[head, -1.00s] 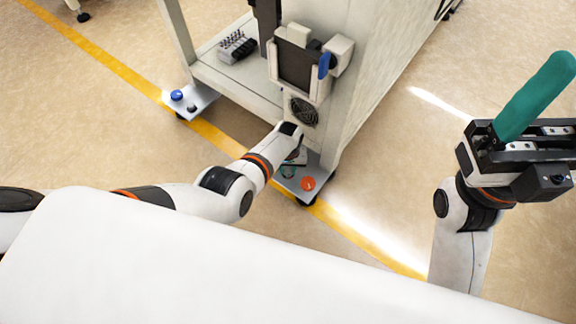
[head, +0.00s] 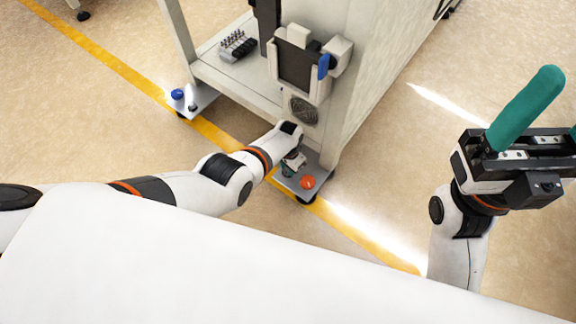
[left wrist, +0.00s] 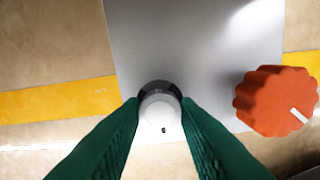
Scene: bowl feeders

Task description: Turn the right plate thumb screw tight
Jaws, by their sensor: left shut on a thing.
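The right plate (head: 320,176) is a grey metal plate at the foot of the machine; it fills much of the left wrist view (left wrist: 200,50). Its thumb screw (left wrist: 160,110) has a pale round top with a small dark mark and a dark rim. My left gripper (left wrist: 160,118) has its green fingers closed on either side of the screw head, near the plate's edge. In the head view my left gripper (head: 290,168) is small and hides the screw. My right gripper (head: 548,118) is raised at the right, open and empty, its second finger mostly out of frame.
An orange knob (left wrist: 275,100) with a white mark sits on the same plate, close right of my left fingers. Another plate (head: 203,98) with a blue knob (head: 177,94) is at the left. The machine cabinet (head: 360,70) rises behind. The floor around is clear.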

